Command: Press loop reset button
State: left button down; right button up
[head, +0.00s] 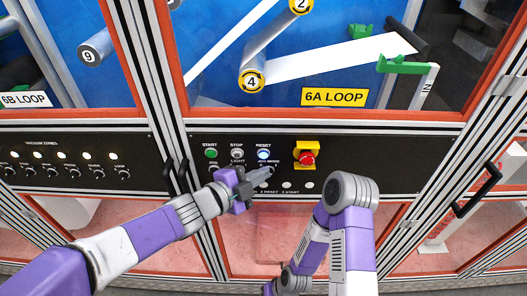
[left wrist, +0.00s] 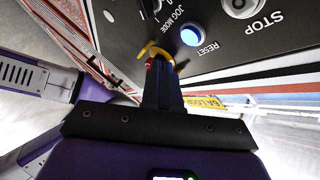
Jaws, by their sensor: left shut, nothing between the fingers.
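A control panel (head: 400,178) sits under the 6A LOOP window. Its top row has a green START button (head: 211,153), a STOP button (head: 237,153) and a lit blue-white RESET button (head: 263,154). The RESET button (left wrist: 191,36) also shows in the left wrist view, beside STOP (left wrist: 240,6). My left gripper (head: 266,173) is shut and empty, its tips just below RESET in the head view; contact with the panel cannot be told. In the left wrist view its fingers (left wrist: 160,85) point toward the panel. The hand hides part of the lower row. My right gripper is out of view.
A red emergency stop on a yellow plate (head: 306,157) is right of RESET. Small pale buttons (head: 286,185) with partly legible labels lie below. Door handles (head: 477,190) and orange frames border the panel. My right arm is folded in front, lower right.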

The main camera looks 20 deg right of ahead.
aim_at(263, 155)
pick_arm(q)
jog(key=shift+w+d+p, duration=0.15)
jog(key=shift+w+d, duration=0.05)
jog(key=shift+w, duration=0.45)
jog(key=shift+w+d+p, duration=0.15)
jog(key=shift+w, duration=0.45)
jog(key=shift+w, duration=0.1)
dwell(1.1)
jog(key=shift+w+d, duration=0.1)
jog(key=shift+w, duration=0.25)
jog(key=shift+w+d+p, duration=0.15)
jog(key=shift+w+p, duration=0.15)
jog(key=shift+w, duration=0.15)
dwell(0.6)
jog(key=shift+s, duration=0.2)
jog(key=shift+s+a+b, duration=0.25)
jog(key=shift+s+b, duration=0.15)
jog(key=shift+s, duration=0.25)
